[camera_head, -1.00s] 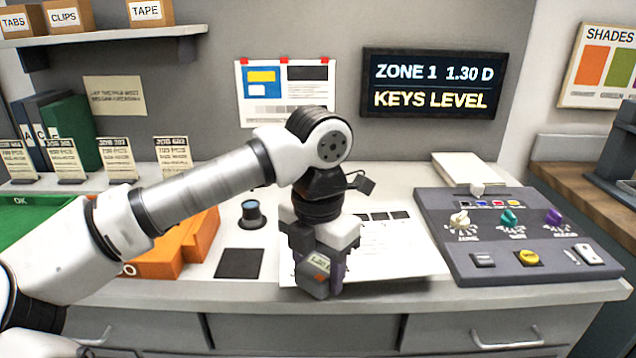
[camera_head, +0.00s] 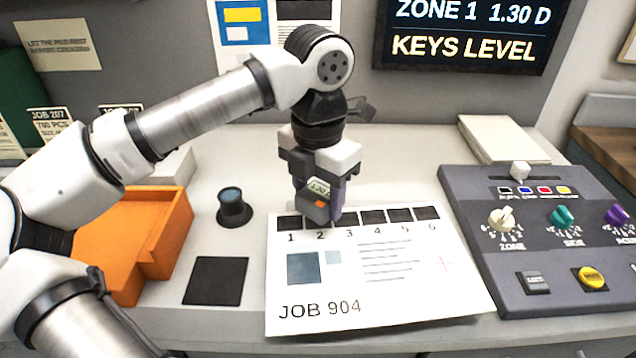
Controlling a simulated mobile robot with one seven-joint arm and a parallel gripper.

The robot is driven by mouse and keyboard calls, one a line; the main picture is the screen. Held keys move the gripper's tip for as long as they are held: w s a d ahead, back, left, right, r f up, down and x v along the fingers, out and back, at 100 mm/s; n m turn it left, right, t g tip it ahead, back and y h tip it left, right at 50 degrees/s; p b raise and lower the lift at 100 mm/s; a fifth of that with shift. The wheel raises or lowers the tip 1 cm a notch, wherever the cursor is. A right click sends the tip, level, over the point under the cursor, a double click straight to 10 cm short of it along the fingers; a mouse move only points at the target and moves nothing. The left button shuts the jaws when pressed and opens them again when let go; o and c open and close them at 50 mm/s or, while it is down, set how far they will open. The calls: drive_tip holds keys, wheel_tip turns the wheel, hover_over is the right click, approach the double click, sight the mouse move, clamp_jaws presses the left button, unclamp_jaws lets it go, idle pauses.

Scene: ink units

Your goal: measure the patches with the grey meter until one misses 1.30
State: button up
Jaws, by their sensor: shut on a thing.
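My gripper (camera_head: 320,180) is shut on the grey meter (camera_head: 318,204) and holds it upright at the patch row of the white JOB 904 sheet (camera_head: 400,290). The meter's small display (camera_head: 318,187) seems to read 1.30; an orange spot is below it. The meter's foot is at patch 2 (camera_head: 318,223) and partly hides it; I cannot tell whether it touches. Patch 1 (camera_head: 289,223) is to its left. Patch 4 (camera_head: 373,217), patch 5 (camera_head: 399,215) and patch 6 (camera_head: 426,213) are clear to the right. The wall screen (camera_head: 470,30) reads ZONE 1 1.30 D, KEYS LEVEL.
A grey console (camera_head: 490,250) with zone, side and other knobs and a yellow button (camera_head: 590,278) stands right of the sheet. An orange tray (camera_head: 150,230), a dark round pot (camera_head: 234,210) and a black square pad (camera_head: 215,280) lie to the left.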

drive_tip(key=shift+s+f+b, duration=0.1)
drive_tip(key=shift+f+b, duration=0.25)
drive_tip(key=shift+f, duration=0.55)
drive_tip(key=shift+f+b, duration=0.35)
drive_tip(key=shift+b, duration=0.25)
idle(0.8)
drive_tip(key=shift+r+p, duration=1.05)
drive_tip(key=shift+r, duration=0.5)
